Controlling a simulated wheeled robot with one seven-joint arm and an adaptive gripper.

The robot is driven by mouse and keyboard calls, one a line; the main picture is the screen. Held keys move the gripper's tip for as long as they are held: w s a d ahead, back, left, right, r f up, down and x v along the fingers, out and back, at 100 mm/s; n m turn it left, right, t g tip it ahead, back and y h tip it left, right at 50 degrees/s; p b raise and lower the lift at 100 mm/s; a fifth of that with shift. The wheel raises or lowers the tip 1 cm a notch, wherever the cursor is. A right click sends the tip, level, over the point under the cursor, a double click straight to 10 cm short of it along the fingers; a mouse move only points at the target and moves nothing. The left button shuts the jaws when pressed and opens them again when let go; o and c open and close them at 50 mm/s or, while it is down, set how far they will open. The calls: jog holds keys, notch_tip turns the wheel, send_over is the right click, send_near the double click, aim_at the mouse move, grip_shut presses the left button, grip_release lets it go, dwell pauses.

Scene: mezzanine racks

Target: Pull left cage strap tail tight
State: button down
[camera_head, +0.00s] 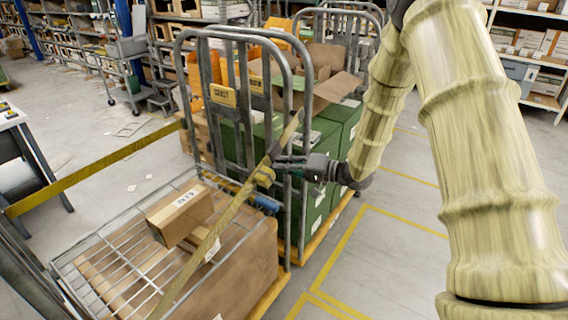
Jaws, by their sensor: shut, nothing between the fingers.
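The left cage is a grey metal roll cage with a yellow tag plate (223,95) on its bars. A yellow strap (205,245) runs slantwise from the front bottom up across the cage bars. It has a bunched part (264,174) by the upright bars, perhaps a buckle or knot; I cannot tell which piece is the tail. A second length of yellow strap (95,170) stretches left from the cage. My gripper (277,165) is at the bars, right beside the bunched strap. It looks closed and empty; its fingertips are small and partly merged with the strap and bars.
A wire shelf (72,268) with a small cardboard box (180,212) and a larger carton (235,265) lies in front. Green crates (322,150) and open cartons (325,90) stand behind the bars. A blue-ended bar (265,203) sits below my gripper. Floor at right is clear with yellow lines.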

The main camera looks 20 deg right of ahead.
jog(key=s+a+f, duration=0.1)
jog(key=a, duration=0.1)
jog(key=s+a+f, duration=0.1)
jog(key=s, duration=0.1)
jog(key=s+a+f, duration=0.1)
jog(key=a, duration=0.1)
jog(key=shift+s+a, duration=0.25)
jog(key=shift+a, duration=0.1)
jog(key=shift+w+d+r+p, duration=0.3)
jog(key=shift+r+p, duration=0.05)
jog(key=b, duration=0.2)
send_near(269, 181)
jog(key=w+d, duration=0.2)
jog(key=shift+d+r, duration=0.4)
jog(key=shift+s, duration=0.1)
